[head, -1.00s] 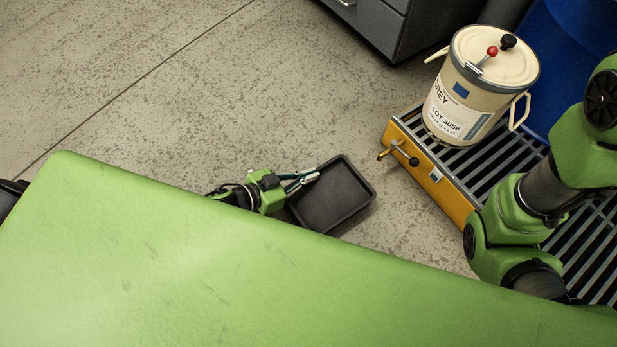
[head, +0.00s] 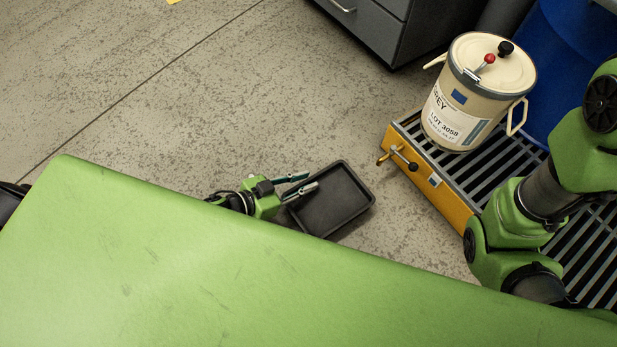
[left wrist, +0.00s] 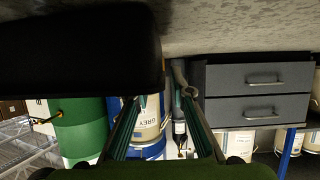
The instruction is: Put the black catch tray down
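The black catch tray (head: 352,219) lies flat on the floor, left of the yellow drip grate, in the head view. It is a shallow dark rectangle and looks empty. In the left wrist view the tray (left wrist: 75,55) is a large dark shape at upper left. My left gripper (head: 312,181) is at the tray's left edge with its fingers spread. The wrist view also shows the two fingers (left wrist: 163,98) apart, with nothing between them and the tray off to one side. My right gripper is not in view; only my right arm's links show at right.
A yellow-framed grate (head: 440,197) with a small tap stands right of the tray. A cream lidded pot (head: 459,119) stands on it. A blue drum (head: 566,60) and a grey drawer cabinet (head: 372,30) are behind. Floor left of the tray is clear.

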